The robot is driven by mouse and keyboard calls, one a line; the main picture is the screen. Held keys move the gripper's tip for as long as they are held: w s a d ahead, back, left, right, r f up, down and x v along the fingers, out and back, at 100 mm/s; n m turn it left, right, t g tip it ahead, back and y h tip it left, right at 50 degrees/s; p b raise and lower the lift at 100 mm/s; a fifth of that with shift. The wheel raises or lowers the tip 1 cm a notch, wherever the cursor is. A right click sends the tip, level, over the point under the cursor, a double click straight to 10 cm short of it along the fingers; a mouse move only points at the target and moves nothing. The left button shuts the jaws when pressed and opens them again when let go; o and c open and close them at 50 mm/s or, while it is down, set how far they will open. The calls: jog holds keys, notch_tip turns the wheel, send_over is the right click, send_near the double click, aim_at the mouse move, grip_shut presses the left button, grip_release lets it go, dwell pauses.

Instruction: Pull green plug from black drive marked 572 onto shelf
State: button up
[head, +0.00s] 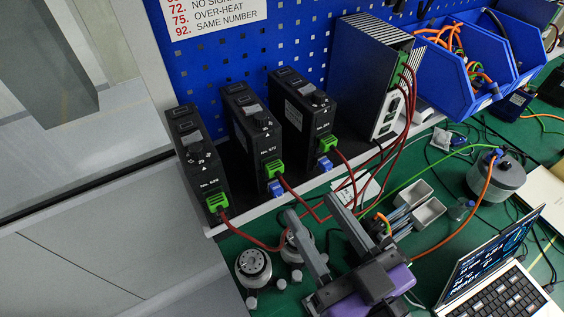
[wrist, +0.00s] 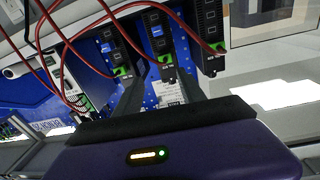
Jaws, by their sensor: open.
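Three black drives stand on a light shelf (head: 236,221) against the blue pegboard. The middle drive (head: 250,123) has a small label that seems to read 572. A green plug (head: 274,169) with a red cable sits in its lower front, above a blue plug (head: 276,188). In the wrist view the middle drive (wrist: 152,28) and its green plug (wrist: 167,57) appear beyond and between my fingers. My gripper (head: 312,204) is open and empty, in front of the drives and apart from the plug; it also shows in the wrist view (wrist: 163,68).
The left drive (head: 195,155) and right drive (head: 300,108) have similar green plugs. Red cables droop in front of the shelf. A larger controller (head: 365,80) stands right. Round devices (head: 253,266), a laptop (head: 495,275) and blue bins (head: 460,60) surround the green table.

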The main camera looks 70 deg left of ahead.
aim_at(277, 173)
jog(key=shift+s+f+n+g, duration=0.25)
jog(key=shift+s+n+g, duration=0.05)
jog(key=shift+s+n, duration=0.2)
jog(key=shift+s+a, duration=0.15)
jog(key=shift+a, duration=2.1)
jog(key=shift+s+a, duration=0.15)
jog(key=shift+a, duration=2.1)
jog(key=shift+b, duration=0.4)
grip_shut()
jog(key=shift+d, duration=0.1)
